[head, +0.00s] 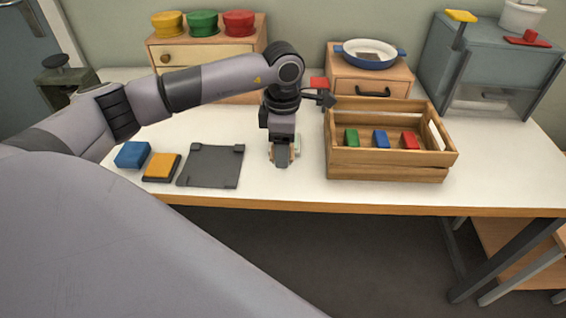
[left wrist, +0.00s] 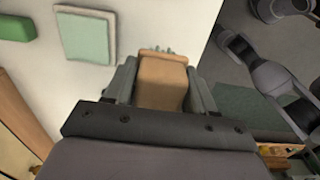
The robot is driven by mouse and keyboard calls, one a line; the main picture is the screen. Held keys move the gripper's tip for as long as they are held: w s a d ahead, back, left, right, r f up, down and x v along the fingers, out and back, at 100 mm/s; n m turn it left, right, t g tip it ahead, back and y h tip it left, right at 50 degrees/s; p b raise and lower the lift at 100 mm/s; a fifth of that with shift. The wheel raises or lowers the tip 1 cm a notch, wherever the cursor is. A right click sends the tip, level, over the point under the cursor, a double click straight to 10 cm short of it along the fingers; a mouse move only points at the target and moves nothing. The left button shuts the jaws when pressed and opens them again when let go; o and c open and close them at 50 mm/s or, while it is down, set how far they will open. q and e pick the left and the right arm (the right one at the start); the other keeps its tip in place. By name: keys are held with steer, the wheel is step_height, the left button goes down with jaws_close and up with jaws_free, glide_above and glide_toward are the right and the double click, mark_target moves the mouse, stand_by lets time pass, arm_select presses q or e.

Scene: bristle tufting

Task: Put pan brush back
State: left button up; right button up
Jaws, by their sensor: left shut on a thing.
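My left gripper (head: 281,158) points down just above or at the white table, between a dark flat plate (head: 212,165) and a wooden crate (head: 387,172). In the left wrist view its fingers (left wrist: 160,88) are shut on a tan block (left wrist: 162,82) with greyish-green tufts along its far edge, which looks like the pan brush. In the head view the fingers mostly hide the block. Whether it touches the table I cannot tell. My right gripper is not in view.
The crate holds a green (head: 351,138), a blue (head: 381,139) and a red block (head: 409,140). A blue block (head: 132,155) and an orange-topped pad (head: 162,167) lie at left. A blue-rimmed pan (head: 369,54) sits on a drawer box (head: 370,86) behind. A grey machine (head: 486,75) stands back right.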

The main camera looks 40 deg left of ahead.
mark_target(283, 176)
arm_select(q)
step_height(283, 176, down, 5)
steer(key=shift+f, duration=0.15)
stand_by(0.3)
steer(key=shift+f, duration=0.15)
steer(key=o, duration=0.9)
steer(key=shift+o, duration=0.2)
steer(key=shift+r, duration=0.2)
